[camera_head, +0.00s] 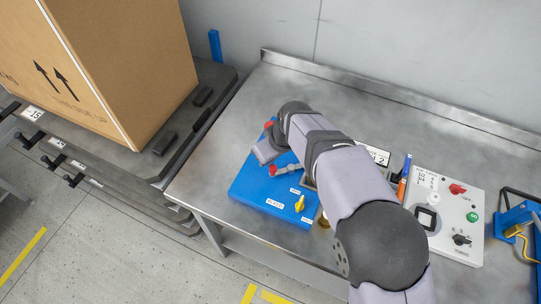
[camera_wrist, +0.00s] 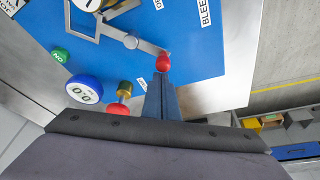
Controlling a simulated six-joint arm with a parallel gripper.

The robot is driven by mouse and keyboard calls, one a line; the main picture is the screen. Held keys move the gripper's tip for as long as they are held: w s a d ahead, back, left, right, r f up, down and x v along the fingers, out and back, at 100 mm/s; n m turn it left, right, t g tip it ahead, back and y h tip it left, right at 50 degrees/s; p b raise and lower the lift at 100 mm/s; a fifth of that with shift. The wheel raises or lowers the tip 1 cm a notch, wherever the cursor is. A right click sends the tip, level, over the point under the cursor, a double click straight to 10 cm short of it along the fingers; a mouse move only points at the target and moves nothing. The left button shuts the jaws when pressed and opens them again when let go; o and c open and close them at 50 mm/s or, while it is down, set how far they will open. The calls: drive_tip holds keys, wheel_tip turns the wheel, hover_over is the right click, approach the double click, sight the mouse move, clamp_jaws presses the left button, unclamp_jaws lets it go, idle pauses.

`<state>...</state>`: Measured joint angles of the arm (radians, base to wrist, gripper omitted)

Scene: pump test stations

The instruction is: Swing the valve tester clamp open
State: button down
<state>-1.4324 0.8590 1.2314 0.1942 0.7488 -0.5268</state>
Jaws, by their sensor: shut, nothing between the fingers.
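The valve tester is a blue panel (camera_head: 262,197) on the steel bench. Its grey clamp arm (camera_wrist: 146,46) ends in a red ball (camera_wrist: 163,62) and joins a grey frame (camera_wrist: 83,22) in the wrist view. In the head view a red ball and grey lever (camera_head: 285,169) show beside my arm. My gripper (camera_wrist: 160,80) is shut and empty, its fingertips right at the red ball; I cannot tell whether they touch it. My gripper (camera_head: 265,152) is partly hidden by my wrist in the head view. The clamp's far part is cut off.
A yellow knob (camera_head: 299,204) sits on the panel's near corner. A blue gauge (camera_wrist: 84,90) and a second red knob (camera_wrist: 119,110) lie left of my fingers. A white control box (camera_head: 447,215) stands right, a large carton (camera_head: 120,60) left. Bench is bare behind.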

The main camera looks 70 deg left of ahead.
drive_tip(key=d+n+b, duration=0.1)
drive_tip(key=n, duration=0.1)
drive_tip(key=d+n+g+b, duration=0.1)
drive_tip(key=shift+s+f+n, duration=0.1)
drive_tip(key=shift+f+n, duration=0.05)
drive_tip(key=shift+n, duration=0.25)
drive_tip(key=shift+d+b, duration=0.3)
drive_tip(key=shift+b, duration=0.2)
drive_tip(key=shift+d, duration=0.1)
drive_tip(key=shift+r, duration=0.2)
drive_tip(key=p+v, duration=0.5)
drive_tip(key=v, duration=0.5)
drive_tip(key=shift+w+a, duration=0.25)
drive_tip(key=shift+a, duration=0.05)
